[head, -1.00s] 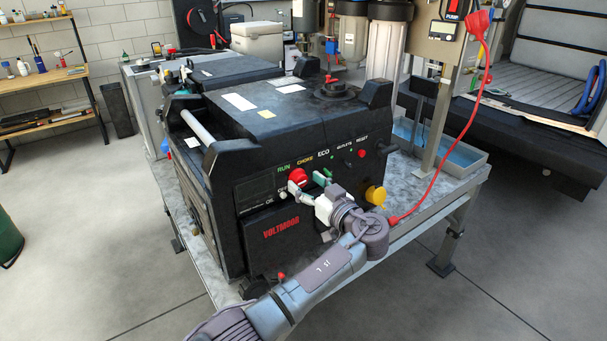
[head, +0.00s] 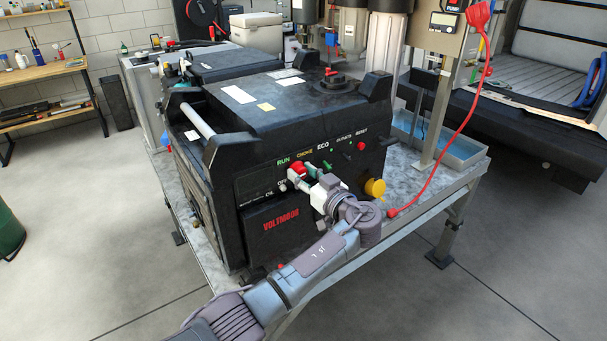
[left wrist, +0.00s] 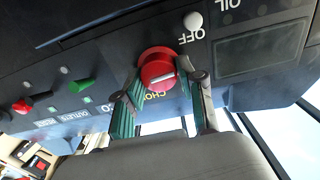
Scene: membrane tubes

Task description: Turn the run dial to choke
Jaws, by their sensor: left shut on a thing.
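The red run dial (head: 296,168) is on the front panel of the black generator, below the RUN and CHOKE labels. In the left wrist view the dial (left wrist: 157,67) is round and red with a white line across its face. CHOKE lettering shows beside it, partly hidden by my gripper, and OFF lettering lies to its right. My left gripper (head: 299,180) is at the dial in the head view. In the left wrist view its two fingers (left wrist: 158,90) sit on either side of the dial, shut on it. My right gripper is not in view.
A green switch (left wrist: 82,85) and a smaller red knob (left wrist: 22,106) sit along the same panel. A yellow knob (head: 375,188) and a red cable (head: 447,165) are right of my gripper. The generator (head: 225,195) stands on a metal table (head: 428,206).

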